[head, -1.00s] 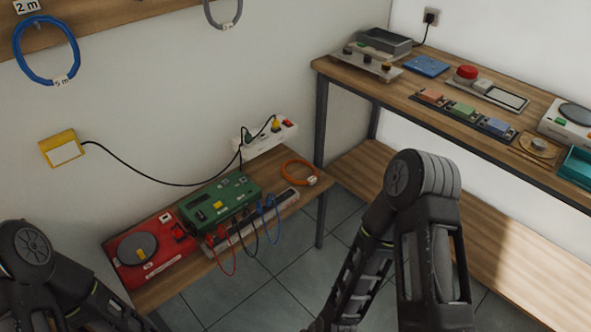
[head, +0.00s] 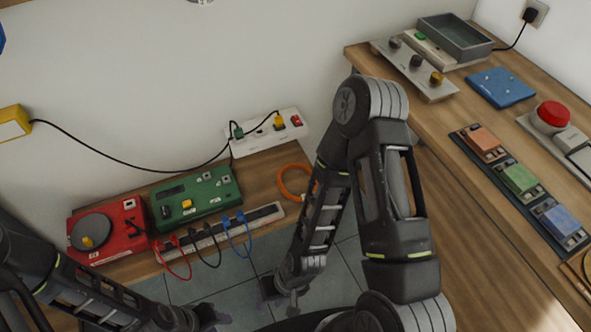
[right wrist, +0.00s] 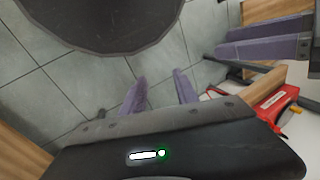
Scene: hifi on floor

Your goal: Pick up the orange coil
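The orange coil (head: 281,183) lies on the wooden low bench at its right end, in the head view. My right forearm hides its right edge. My right gripper (head: 281,296) points down over the floor tiles, in front of the bench and apart from the coil. In the right wrist view its two purple fingers (right wrist: 158,78) stand apart with nothing between them. My left gripper (head: 214,319) is at the bottom of the head view, left of the right one. Purple fingers, apparently its own, show in the right wrist view (right wrist: 263,38), but their gap is unclear.
The low bench (head: 262,165) also holds a red device (head: 120,232), a green device (head: 215,187), a power strip (head: 285,125) and a strip with red, black and blue cables. A higher workbench (head: 440,115) with several modules stands right. Floor tiles (head: 222,290) are open in front.

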